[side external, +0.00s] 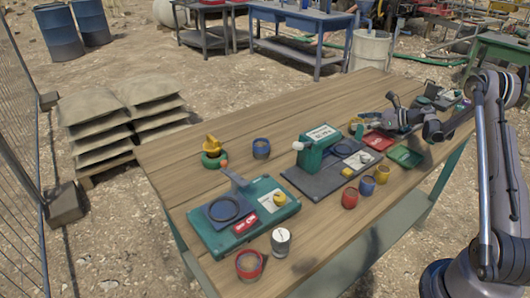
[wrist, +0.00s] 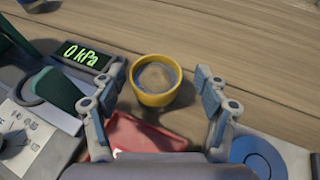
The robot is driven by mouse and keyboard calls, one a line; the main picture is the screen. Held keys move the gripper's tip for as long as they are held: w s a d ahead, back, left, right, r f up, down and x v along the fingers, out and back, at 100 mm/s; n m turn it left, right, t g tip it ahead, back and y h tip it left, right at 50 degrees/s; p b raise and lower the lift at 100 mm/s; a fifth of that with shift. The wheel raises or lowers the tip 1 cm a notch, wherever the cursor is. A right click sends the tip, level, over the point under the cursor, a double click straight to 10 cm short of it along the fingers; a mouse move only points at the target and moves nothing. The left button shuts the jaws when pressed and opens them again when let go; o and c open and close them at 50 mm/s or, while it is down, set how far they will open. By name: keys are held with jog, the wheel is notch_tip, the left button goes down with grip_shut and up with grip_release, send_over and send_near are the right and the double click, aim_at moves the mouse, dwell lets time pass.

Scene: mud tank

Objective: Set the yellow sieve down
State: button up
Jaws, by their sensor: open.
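The yellow sieve (wrist: 156,97) is a round yellow cup with a grey-brown inside, seen from above in the wrist view. It appears to stand upright on the wooden table. In the side view it shows as a small yellow ring (side external: 356,123) behind the green press. My gripper (wrist: 159,76) is open, with one finger on each side of the sieve and a visible gap to both. In the side view my gripper (side external: 371,122) is low over the table, just right of the sieve. The sieve's base is hidden in the side view.
A red tray (wrist: 150,134) lies close to the sieve, on the near side in the wrist view. A green tray (side external: 404,156) and several cups are nearby. Bare planks (wrist: 260,60) lie right.

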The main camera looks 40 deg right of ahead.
aim_at(346, 130)
jog(key=x, duration=0.5)
jog(key=shift+a+r, duration=0.15)
jog(key=shift+a, duration=0.1)
jog(key=shift+s, duration=0.1)
jog(key=c, duration=1.3)
jog(key=shift+c, duration=0.7)
grip_shut()
